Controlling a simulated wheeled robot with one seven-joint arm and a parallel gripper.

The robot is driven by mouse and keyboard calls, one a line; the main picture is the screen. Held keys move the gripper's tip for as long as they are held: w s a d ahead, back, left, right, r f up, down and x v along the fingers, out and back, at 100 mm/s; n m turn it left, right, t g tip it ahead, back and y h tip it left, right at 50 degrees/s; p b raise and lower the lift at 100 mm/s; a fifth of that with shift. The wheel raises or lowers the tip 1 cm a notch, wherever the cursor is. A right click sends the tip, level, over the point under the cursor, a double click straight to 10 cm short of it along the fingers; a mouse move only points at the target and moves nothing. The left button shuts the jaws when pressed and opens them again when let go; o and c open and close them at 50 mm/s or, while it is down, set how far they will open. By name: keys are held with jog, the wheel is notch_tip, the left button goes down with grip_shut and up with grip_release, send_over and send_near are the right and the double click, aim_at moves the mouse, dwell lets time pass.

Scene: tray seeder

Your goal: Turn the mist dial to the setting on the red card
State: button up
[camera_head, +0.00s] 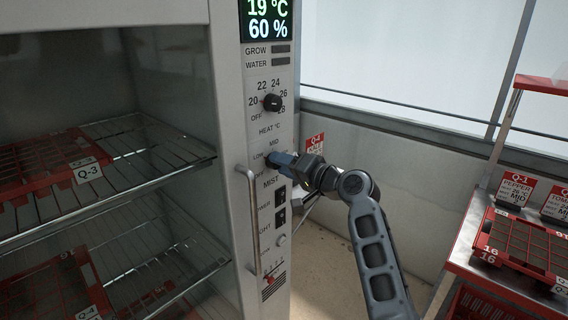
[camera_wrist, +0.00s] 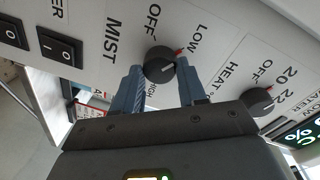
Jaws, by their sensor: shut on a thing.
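The mist dial (camera_wrist: 156,63) is a round black knob on the white control panel, marked OFF, LOW, MID and HIGH. In the wrist view its red mark sits at the rim on the LOW side. My gripper (camera_wrist: 162,84) is shut on the dial, one blue finger on each side. In the head view my gripper (camera_head: 277,160) covers the dial and part of its scale. A red-topped card labelled Q-1 PEPPER (camera_head: 516,192) stands at the right, with MID in large print. A red card labelled Q-4 (camera_head: 315,142) shows behind the panel; its small print is unreadable.
The heat dial (camera_head: 272,102) is just above the mist dial, and black rocker switches (camera_head: 280,197) are below. A vertical door handle (camera_head: 252,220) stands out left of the panel. Red trays lie on cabinet shelves and on the bench (camera_head: 462,258) at right.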

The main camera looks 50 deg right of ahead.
dwell(0.3)
jog(key=o, duration=1)
jog(key=shift+o, duration=0.2)
jog(key=s+b, duration=0.1)
jog(key=s, duration=0.6)
jog(key=shift+s+r, duration=0.3)
jog(key=shift+s, duration=0.1)
